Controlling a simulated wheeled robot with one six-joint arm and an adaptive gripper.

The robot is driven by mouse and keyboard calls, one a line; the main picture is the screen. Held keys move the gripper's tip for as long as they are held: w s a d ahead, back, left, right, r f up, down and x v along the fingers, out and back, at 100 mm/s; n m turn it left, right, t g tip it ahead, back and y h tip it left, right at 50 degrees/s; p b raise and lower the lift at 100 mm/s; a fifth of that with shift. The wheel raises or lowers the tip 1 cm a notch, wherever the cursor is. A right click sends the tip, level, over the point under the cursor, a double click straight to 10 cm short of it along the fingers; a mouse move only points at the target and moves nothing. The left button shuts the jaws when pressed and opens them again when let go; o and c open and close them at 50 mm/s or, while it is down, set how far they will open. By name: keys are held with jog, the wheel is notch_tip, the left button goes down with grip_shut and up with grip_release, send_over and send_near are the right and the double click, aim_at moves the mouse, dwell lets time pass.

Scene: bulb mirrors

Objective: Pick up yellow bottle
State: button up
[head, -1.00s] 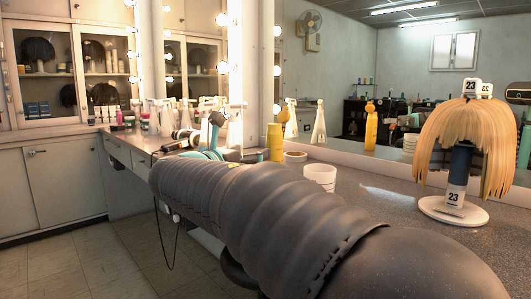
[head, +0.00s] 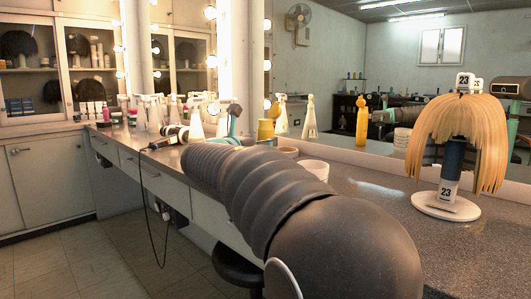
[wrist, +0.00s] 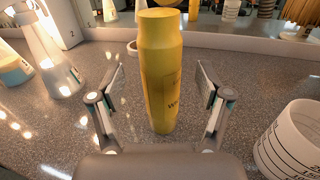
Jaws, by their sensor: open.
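The yellow bottle (wrist: 160,75) stands upright on the speckled counter in the wrist view, with dark lettering on its side. My gripper (wrist: 161,85) is open, with one finger on each side of the bottle and a gap showing at both sides. In the head view the bottle (head: 266,130) shows beyond my arm, its lower part hidden. My gripper (head: 234,122) is only partly seen there, just left of the bottle.
A white spray bottle (wrist: 50,50) stands left of the bottle. A white cup with dark lines (wrist: 292,140) is close at right. The mirror (head: 350,100) runs behind the counter, showing reflections. A blond wig on a stand (head: 458,140) is further right.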

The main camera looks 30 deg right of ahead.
aim_at(262, 124)
jog(key=x, duration=0.4)
jog(key=shift+s+a, duration=0.1)
jog(key=c, duration=1.4)
jog(key=shift+r, duration=0.6)
notch_tip(262, 124, up, 3)
jog(key=shift+f+p, duration=0.1)
jog(key=shift+p, duration=0.55)
jog(key=s+d+r, duration=0.2)
jog(key=d, duration=0.1)
jog(key=s+d+r, duration=0.2)
jog(key=d, duration=0.1)
jog(key=s+d+r+p, duration=0.1)
jog(key=s+d+r, duration=0.2)
jog(key=shift+s+d, duration=0.1)
jog(key=shift+f, duration=0.1)
